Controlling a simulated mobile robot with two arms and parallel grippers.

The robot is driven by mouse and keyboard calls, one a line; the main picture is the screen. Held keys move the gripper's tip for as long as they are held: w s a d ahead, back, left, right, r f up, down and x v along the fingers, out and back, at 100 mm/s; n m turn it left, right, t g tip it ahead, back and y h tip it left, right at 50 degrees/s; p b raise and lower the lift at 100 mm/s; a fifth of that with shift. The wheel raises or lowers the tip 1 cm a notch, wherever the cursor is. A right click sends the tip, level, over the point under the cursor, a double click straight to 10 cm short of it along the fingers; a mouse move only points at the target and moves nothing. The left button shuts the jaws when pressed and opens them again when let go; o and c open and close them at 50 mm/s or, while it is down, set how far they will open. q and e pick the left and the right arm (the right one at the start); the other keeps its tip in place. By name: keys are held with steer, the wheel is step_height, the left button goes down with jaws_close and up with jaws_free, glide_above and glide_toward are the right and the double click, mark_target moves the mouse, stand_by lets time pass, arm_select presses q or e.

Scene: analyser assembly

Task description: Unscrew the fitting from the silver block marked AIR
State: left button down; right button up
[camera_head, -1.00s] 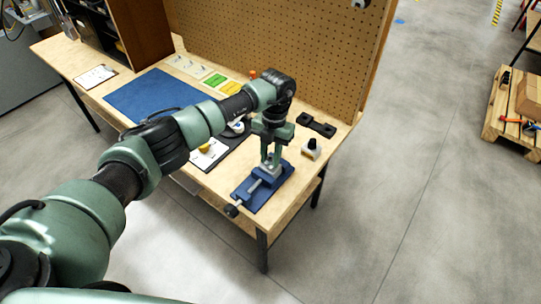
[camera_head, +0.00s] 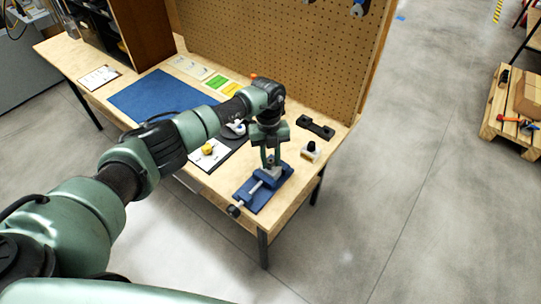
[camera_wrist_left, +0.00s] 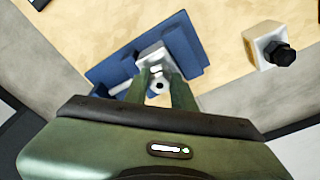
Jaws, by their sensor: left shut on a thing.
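A silver block (camera_wrist_left: 152,54) is clamped in the blue vise (camera_head: 244,192) near the table's front right corner. The vise also shows in the wrist view (camera_wrist_left: 112,70). My left gripper (camera_head: 269,164) points down over the vise. In the wrist view its two fingers (camera_wrist_left: 160,92) are close together around a small metallic fitting (camera_wrist_left: 159,86) at the silver block. The fitting is mostly hidden by the fingers. I cannot read any AIR mark. My right gripper is not in view.
A pale block with a black knob (camera_head: 310,150) stands right of the vise; a black bracket (camera_head: 316,128) lies behind it. A blue mat (camera_head: 150,97) and a dark tray with a yellow part (camera_head: 207,149) lie left. A pegboard (camera_head: 290,55) bounds the back.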

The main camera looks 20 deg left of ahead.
mark_target(271, 162)
arm_select(q)
steer(key=c, duration=0.5)
jaws_free()
steer(key=shift+r, duration=0.1)
steer(key=shift+r+p, duration=2)
steer(key=shift+r, duration=0.45)
steer(key=shift+f, duration=0.1)
